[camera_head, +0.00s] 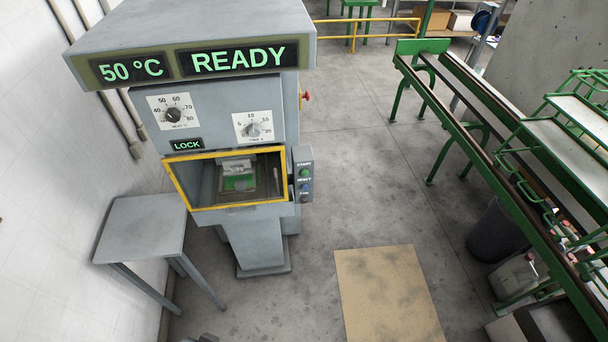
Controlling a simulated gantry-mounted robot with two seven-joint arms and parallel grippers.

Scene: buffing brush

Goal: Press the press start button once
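The grey press (215,110) stands at left centre. Its display reads 50 °C and READY, and a LOCK sign (187,145) is lit green. A button box (303,160) sits on the right side of its front. The green start button (304,173) is at the top of the box, under a small label that seems to read START. A blue button (305,187) labelled RESET is below it, with another small control lower down. The yellow-framed window (181,187) shows a green item inside. Neither gripper can be made out in view.
A grey side table (140,225) stands left of the press, bare on top. A tan mat (385,295) lies on the floor at front right. Green rails (470,135) run along the right. A red knob (305,95) sticks out of the press's right side. The floor between is clear.

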